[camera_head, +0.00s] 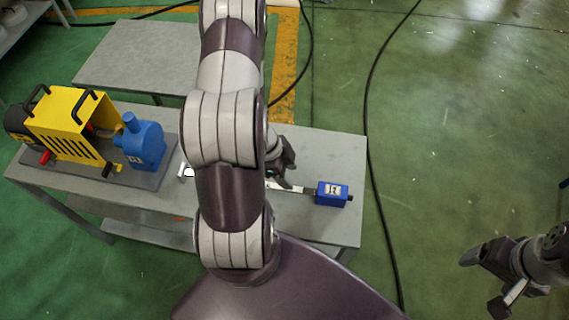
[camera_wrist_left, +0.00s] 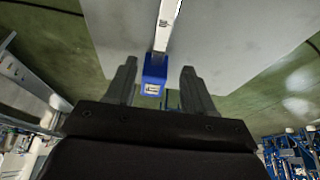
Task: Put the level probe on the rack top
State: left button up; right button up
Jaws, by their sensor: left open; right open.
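The level probe is a blue box (camera_head: 332,193) with a pale flat rod running left from it; it lies on the grey bench near its right end. My left gripper (camera_head: 284,162) is partly hidden behind my arm, beside the rod and left of the box. In the left wrist view the blue box (camera_wrist_left: 155,73) shows between the two open fingers (camera_wrist_left: 158,78), with the rod leading away upward; the height gap cannot be told. My right gripper (camera_head: 484,276) is open and empty over the floor at lower right. I cannot identify the rack top with certainty.
A yellow-housed pump (camera_head: 70,120) with a blue part (camera_head: 140,144) stands on a plate at the bench's left. A small white item (camera_head: 187,171) lies near my arm. Behind is an empty grey table (camera_head: 135,55). Black cables cross the green floor.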

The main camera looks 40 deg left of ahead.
pick_arm(q)
jog(key=w+a+r+n+y, duration=0.1)
jog(key=w+r+n+y, duration=0.4)
jog(key=r, duration=0.6)
jog(key=s+d+r+n, duration=0.3)
jog(key=d, duration=0.2)
jog(key=s+d+r+n+h, duration=0.1)
jog(key=s+d+r+n, duration=0.2)
jog(key=d, duration=0.3)
jog(key=shift+d+r+n+g+b, duration=0.3)
jog(key=shift+r+n+g+b, duration=0.1)
jog(key=shift+r+n, duration=0.15)
